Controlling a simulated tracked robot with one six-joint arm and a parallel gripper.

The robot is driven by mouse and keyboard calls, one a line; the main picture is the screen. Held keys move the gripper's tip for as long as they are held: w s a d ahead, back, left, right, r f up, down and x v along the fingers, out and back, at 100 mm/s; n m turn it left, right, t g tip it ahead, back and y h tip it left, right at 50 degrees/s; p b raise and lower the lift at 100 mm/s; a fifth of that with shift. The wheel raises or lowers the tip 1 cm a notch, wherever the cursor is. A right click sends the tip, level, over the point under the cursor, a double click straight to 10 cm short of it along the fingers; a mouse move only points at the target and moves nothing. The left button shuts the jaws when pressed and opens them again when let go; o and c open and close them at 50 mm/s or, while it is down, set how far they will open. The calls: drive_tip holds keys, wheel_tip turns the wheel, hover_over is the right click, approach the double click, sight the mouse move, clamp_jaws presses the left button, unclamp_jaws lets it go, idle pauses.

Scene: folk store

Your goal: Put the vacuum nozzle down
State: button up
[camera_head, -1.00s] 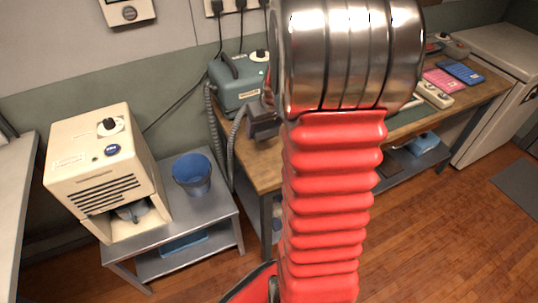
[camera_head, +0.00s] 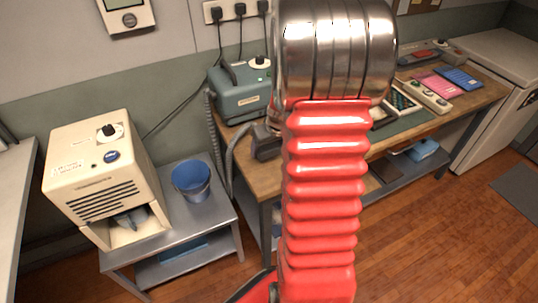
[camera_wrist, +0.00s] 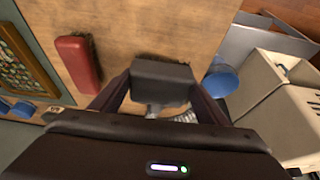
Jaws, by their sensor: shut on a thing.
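The vacuum nozzle (camera_wrist: 162,82) is a dark grey block between the two fingers of my gripper (camera_wrist: 155,95) in the wrist view. The gripper is shut on it, above the wooden bench top (camera_wrist: 135,30). In the head view the nozzle (camera_head: 266,142) shows just left of my red arm, at the bench's front left edge, with the grey ribbed hose (camera_head: 222,140) running from it. I cannot tell whether the nozzle touches the bench. The teal vacuum unit (camera_head: 240,92) stands at the back left of the bench.
A red object (camera_wrist: 78,62) lies on the bench left of the nozzle. A green mat (camera_wrist: 36,50) is farther left. A blue bucket (camera_head: 191,180) and a cream machine (camera_head: 103,180) stand on the lower metal table (camera_head: 207,222). Bare wood lies beyond the nozzle.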

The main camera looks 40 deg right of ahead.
sight(268, 155)
drive_tip(key=shift+f, duration=0.1)
drive_tip(key=shift+f, duration=1.85)
drive_tip(key=o, duration=1.2)
drive_tip(key=v, duration=1.2)
drive_tip(key=shift+s, duration=0.1)
